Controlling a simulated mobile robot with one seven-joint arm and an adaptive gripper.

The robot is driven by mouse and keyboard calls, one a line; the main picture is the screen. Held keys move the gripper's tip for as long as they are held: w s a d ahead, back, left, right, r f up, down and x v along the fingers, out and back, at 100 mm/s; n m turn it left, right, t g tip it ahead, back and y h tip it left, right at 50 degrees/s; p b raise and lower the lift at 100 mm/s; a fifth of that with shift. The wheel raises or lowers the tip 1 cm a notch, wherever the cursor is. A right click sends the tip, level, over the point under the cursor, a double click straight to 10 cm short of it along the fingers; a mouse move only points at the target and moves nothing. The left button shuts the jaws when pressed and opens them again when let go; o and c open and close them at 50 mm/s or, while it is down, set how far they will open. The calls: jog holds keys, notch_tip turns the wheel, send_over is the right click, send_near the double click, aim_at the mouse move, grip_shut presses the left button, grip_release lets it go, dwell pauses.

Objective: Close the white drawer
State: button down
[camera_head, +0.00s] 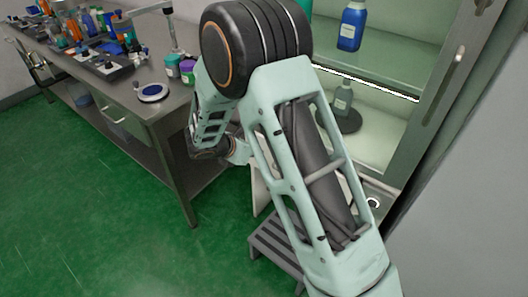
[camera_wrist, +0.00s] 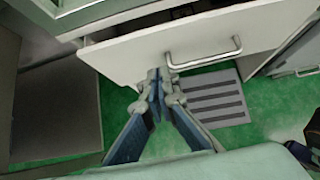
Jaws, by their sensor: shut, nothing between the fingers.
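The white drawer (camera_wrist: 125,57) shows in the wrist view, its front facing my gripper and a metal bar handle (camera_wrist: 205,62) on its right part. A dark gap runs above its top edge, so it stands partly open. My gripper (camera_wrist: 158,78) is shut and empty, its fingertips at the lower edge of the drawer front, left of the handle. I cannot tell whether they touch it. In the head view my arm hides my gripper and most of the drawer; a narrow white panel (camera_head: 259,190) shows beside the arm.
A grey slatted step (camera_wrist: 205,98) stands on the green floor below the drawer; it also shows in the head view (camera_head: 272,246). A glass-fronted cabinet holding a blue bottle (camera_head: 351,25) is at the right. A metal workbench (camera_head: 150,110) with bottles stands left. The floor at front left is clear.

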jog(key=v, duration=0.4)
jog(key=s+d+f+t+h+b, duration=0.55)
jog(key=s+f, duration=0.25)
jog(key=s, duration=0.2)
jog(key=shift+t+h, duration=0.25)
jog(key=shift+t, duration=0.4)
jog(key=shift+w+a+b+x, duration=0.15)
jog(key=shift+b+x, duration=0.15)
jog(key=shift+x, duration=3.15)
jog(key=shift+w+a+b+x, duration=0.1)
jog(key=shift+b+x, duration=0.15)
jog(key=shift+x, duration=3.2)
jog(key=shift+f, duration=0.1)
